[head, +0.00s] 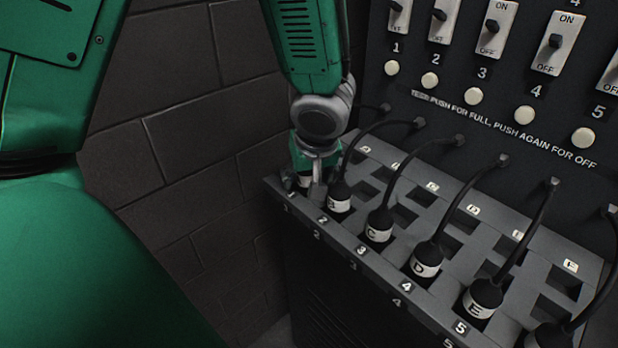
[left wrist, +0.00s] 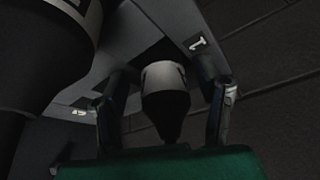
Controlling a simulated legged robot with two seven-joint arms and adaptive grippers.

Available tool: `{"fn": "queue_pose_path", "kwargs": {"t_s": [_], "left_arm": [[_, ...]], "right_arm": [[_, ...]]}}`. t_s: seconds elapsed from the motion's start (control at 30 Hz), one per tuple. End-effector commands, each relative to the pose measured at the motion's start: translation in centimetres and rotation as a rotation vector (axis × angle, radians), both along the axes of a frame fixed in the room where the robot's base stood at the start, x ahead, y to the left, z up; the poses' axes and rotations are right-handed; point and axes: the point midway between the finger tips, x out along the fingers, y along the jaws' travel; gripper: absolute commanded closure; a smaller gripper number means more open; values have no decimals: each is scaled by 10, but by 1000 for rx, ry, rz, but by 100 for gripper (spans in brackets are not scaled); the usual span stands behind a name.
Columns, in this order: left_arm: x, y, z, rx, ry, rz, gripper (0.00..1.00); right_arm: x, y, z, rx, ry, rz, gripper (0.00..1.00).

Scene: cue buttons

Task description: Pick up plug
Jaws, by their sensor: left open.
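Several black plugs with white lettered bands stand in the front row of the grey socket panel (head: 440,262). Plug B (head: 340,198), plug C (head: 380,226), plug D (head: 426,260) and plug E (head: 482,298) have black cables running to the wall panel. My left gripper (head: 311,186) is at the panel's left end, by position 1, left of plug B. In the left wrist view, a plug with a pale band (left wrist: 164,78) stands between the two open fingers of the left gripper (left wrist: 165,95). A gap shows on both sides, and its letter is not readable. My right gripper is not in view.
The black wall panel (head: 400,110) behind carries ON/OFF switches and round pale buttons (head: 473,96). Cables arch over the back row of empty slots. Plug B is close beside my left gripper. A dark block wall (head: 190,130) stands to the left.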

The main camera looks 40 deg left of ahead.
Motion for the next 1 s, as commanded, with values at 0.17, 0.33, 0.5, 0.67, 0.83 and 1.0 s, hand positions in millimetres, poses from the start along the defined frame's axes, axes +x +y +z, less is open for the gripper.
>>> {"fn": "queue_pose_path", "kwargs": {"t_s": [0.17, 0.33, 0.5, 0.67, 0.83, 1.0], "left_arm": [[0, 0, 1, 0, -1, 0, 42], [0, 0, 1, 0, -1, 0, 94], [0, 0, 1, 0, -1, 0, 97], [1, 0, 3, -1, -2, -1, 97], [1, 0, 26, -2, -7, 0, 97], [1, 0, 63, -3, -8, 2, 97]], "right_arm": [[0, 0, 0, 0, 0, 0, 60], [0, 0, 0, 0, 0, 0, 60], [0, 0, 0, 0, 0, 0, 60], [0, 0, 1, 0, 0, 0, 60], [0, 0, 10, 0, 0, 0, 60], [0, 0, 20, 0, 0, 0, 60]]}}
